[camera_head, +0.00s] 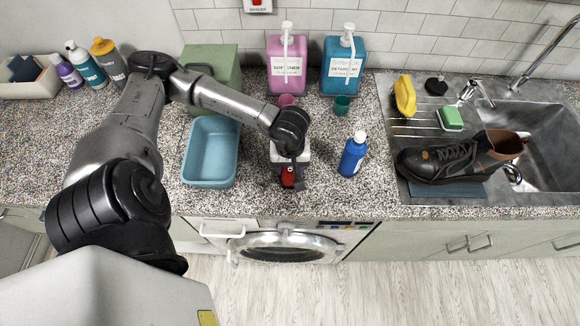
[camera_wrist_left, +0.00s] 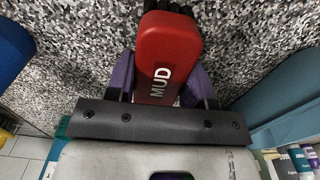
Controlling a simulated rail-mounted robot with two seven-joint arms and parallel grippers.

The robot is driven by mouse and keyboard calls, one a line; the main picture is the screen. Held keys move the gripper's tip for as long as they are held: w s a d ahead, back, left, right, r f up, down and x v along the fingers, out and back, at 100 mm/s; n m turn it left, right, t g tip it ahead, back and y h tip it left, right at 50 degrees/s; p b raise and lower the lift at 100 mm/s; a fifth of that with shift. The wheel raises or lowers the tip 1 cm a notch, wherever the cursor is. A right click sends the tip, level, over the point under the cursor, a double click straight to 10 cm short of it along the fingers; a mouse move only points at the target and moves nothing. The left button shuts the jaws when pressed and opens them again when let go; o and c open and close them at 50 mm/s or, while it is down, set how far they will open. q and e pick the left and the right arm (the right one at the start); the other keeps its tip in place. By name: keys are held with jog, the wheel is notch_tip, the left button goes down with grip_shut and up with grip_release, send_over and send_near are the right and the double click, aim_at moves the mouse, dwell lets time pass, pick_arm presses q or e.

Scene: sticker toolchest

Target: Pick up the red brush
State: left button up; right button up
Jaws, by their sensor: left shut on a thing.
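The red brush (camera_head: 288,178) shows below the end of my left arm, over the speckled counter near its front edge. In the left wrist view the brush (camera_wrist_left: 170,48) has a red back with the word MUD and dark bristles at its far end. My left gripper (camera_wrist_left: 162,82) is shut on it, with one purple finger on each side. In the head view this gripper (camera_head: 289,167) is mostly hidden under the wrist. I cannot tell whether the brush touches the counter. My right gripper is not in view.
An empty blue tray (camera_head: 211,151) stands left of the brush and a blue bottle (camera_head: 353,154) right of it. Pink (camera_head: 287,66) and teal (camera_head: 343,68) dispensers stand behind. A dark shoe (camera_head: 441,160) lies by the sink (camera_head: 543,120). A washer (camera_head: 285,245) is below the counter.

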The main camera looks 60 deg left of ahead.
pick_arm(q)
jog(key=shift+r, duration=0.15)
jog(key=shift+r+b, duration=0.35)
jog(key=shift+r, duration=0.25)
notch_tip(320, 180, up, 2)
jog(key=shift+r+b, duration=0.1)
jog(key=shift+b, duration=0.3)
jog(key=w+d+r+b, duration=0.1)
jog(key=d+r+b, duration=0.1)
jog(key=d+r, duration=0.5)
jog(key=d, duration=0.4)
jog(key=shift+d+r, duration=0.15)
jog(key=shift+d, duration=0.15)
jog(key=shift+w, duration=0.1)
jog(key=o, duration=0.3)
jog(key=shift+c, duration=1)
